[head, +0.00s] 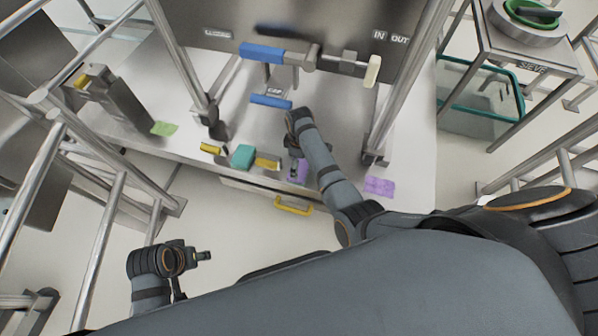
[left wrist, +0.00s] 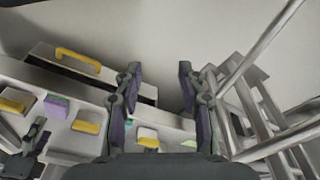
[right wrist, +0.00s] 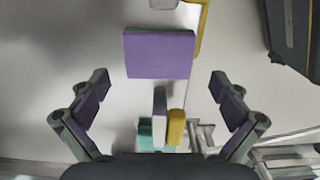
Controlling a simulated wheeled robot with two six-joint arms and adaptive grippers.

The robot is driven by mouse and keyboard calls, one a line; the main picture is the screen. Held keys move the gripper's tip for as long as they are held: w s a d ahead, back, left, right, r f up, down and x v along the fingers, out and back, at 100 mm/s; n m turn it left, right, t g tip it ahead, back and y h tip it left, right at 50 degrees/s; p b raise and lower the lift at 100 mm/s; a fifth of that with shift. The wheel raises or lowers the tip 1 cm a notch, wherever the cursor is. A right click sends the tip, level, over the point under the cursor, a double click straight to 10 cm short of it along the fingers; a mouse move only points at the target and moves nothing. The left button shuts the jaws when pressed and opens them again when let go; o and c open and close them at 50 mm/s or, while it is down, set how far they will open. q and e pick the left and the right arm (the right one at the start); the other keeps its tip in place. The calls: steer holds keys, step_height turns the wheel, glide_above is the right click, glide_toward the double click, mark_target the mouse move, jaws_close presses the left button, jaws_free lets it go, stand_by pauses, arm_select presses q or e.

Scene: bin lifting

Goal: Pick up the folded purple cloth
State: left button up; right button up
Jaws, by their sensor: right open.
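A purple folded piece (head: 299,172) lies near the front edge of the steel worktop, partly hidden by my right gripper in the head view. In the right wrist view it shows as a flat purple square (right wrist: 158,53), ahead of and between the spread fingers. My right gripper (head: 294,160) is open above it, with nothing between its fingers (right wrist: 160,90). A second, flatter purple piece (head: 380,187) lies further right on the worktop. My left gripper (head: 203,256) is low at the left, away from the worktop; its fingers (left wrist: 158,75) are apart and empty in the left wrist view.
A teal block (head: 243,156) and yellow-topped pieces (head: 267,163) sit left of the purple piece. A yellow drawer handle (head: 293,206) is below the edge. Metal posts (head: 408,80) rise from the worktop. A green flat piece (head: 164,128) lies left.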

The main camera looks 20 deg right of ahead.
mark_target(303, 168)
step_height(303, 168, down, 4)
steer(key=b, duration=0.3)
steer(key=shift+w+f, duration=0.15)
steer(key=shift+f, duration=0.5)
arm_select(q)
steer(key=shift+t+h, duration=0.3)
steer(key=shift+t, duration=0.6)
steer(key=f, duration=0.1)
steer(key=d+f, duration=0.1)
steer(key=w+f, duration=0.1)
steer(key=shift+d+f, duration=0.25)
steer(key=shift+f, duration=0.15)
arm_select(e)
steer(key=shift+r, duration=0.1)
steer(key=c, duration=0.8)
steer(key=shift+o, duration=0.2)
